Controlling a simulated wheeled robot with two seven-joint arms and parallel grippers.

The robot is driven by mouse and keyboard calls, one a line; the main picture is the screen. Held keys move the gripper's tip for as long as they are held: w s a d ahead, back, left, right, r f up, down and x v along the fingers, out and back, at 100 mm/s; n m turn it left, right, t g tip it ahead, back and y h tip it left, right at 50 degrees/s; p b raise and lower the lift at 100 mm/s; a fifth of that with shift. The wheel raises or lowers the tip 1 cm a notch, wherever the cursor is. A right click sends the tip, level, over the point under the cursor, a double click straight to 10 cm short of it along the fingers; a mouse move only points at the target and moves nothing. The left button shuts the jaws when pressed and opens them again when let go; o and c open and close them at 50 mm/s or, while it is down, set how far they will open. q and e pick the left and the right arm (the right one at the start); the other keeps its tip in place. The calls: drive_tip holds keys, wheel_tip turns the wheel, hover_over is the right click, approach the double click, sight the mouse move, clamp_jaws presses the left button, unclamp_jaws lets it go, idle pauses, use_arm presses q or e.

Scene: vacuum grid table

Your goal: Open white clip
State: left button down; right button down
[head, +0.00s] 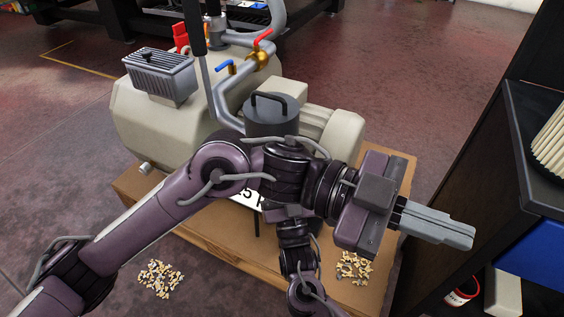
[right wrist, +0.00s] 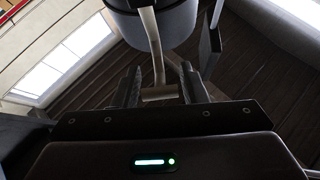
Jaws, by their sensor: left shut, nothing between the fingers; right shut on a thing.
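A pale metal clip (right wrist: 153,42), a bent strip with a short crossbar at its end, hangs from the side of a dark round canister (right wrist: 170,18) in the right wrist view. My right gripper (right wrist: 160,88) has its fingers on both sides of the clip's crossbar and is shut on it. The grey canister with a black handle also shows in the head view (head: 272,112), but the clip is hidden there, and so are the right fingertips. My left gripper (head: 440,226) is shut and empty, pointing right, out past the edge of the wooden base.
A beige vacuum pump (head: 165,125) with pipes and a red valve handle (head: 263,38) stands on a wooden base (head: 225,245). Small pale pieces lie in piles on the floor (head: 160,278) and the base (head: 354,267). A dark shelf (head: 535,185) stands at the right.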

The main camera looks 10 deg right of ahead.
use_arm(q)
drive_tip(key=w+a+f+n+t+y, duration=0.3)
drive_tip(key=w+f+n+t+y, duration=0.25)
drive_tip(key=w+f, duration=0.35)
drive_tip(key=w+a+r+n+t+y, duration=0.35)
drive_tip(key=w+a, duration=0.25)
drive_tip(key=w, duration=0.2)
drive_tip(key=w+a+r+n+t+y, duration=0.2)
drive_tip(key=w+a+r+n+t, duration=0.15)
drive_tip(key=w+a, duration=0.4)
drive_tip(key=shift+m, duration=0.25)
drive_tip(key=x, duration=1.2)
drive_tip(key=shift+w+f, duration=0.2)
drive_tip(key=shift+w, duration=0.15)
drive_tip(key=shift+w+f, duration=0.1)
drive_tip(key=shift+f, duration=0.45)
drive_tip(key=shift+f, duration=0.1)
